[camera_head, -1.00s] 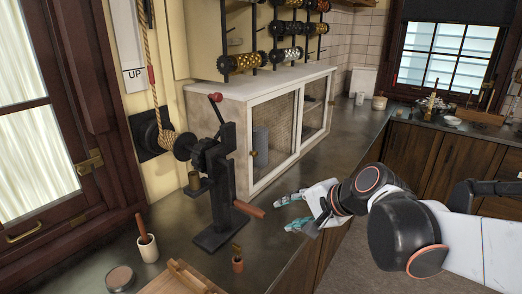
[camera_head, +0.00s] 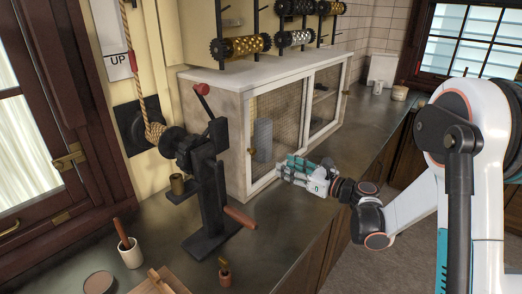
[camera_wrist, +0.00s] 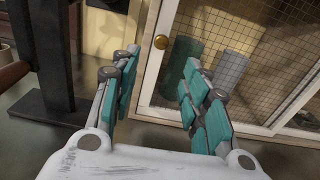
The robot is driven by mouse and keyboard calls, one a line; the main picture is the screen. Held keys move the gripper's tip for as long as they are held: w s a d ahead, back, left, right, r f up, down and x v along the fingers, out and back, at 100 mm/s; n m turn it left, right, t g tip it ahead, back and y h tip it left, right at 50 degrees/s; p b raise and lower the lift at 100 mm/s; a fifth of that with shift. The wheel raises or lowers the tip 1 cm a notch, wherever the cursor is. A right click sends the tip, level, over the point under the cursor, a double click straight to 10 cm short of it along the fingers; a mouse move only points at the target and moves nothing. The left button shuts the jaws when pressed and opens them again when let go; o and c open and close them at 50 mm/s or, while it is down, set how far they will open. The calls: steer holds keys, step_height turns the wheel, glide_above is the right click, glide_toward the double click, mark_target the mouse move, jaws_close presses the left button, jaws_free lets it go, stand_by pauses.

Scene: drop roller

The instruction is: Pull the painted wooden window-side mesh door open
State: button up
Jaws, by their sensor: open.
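A white painted wooden cabinet (camera_head: 228,120) has two mesh doors, both shut. The left mesh door (camera_head: 280,112) is nearer the big window on the left. Its round brass knob (camera_head: 252,151) is on its left stile and shows close up in the wrist view (camera_wrist: 161,42). The right mesh door (camera_head: 325,98) is beside it, farther back. I cannot tell which door counts as window-side. My gripper (camera_head: 290,168), with teal finger pads, is open and empty in front of the left door's lower part. In the wrist view, the knob is ahead of and between the fingertips (camera_wrist: 160,72), apart from them.
A black press (camera_head: 208,185) with a wooden handle stands left of the cabinet, close to my gripper. A teal cylinder (camera_wrist: 183,65) and a grey cylinder (camera_wrist: 228,72) stand behind the mesh. Patterned rollers (camera_head: 240,46) hang above the cabinet.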

mark_target(255, 151)
steer(key=b+x, duration=0.2)
steer(key=x, duration=1.1)
steer(key=shift+w+a+b, duration=0.25)
steer(key=shift+w+b, duration=0.05)
steer(key=shift+w, duration=0.1)
jaws_close()
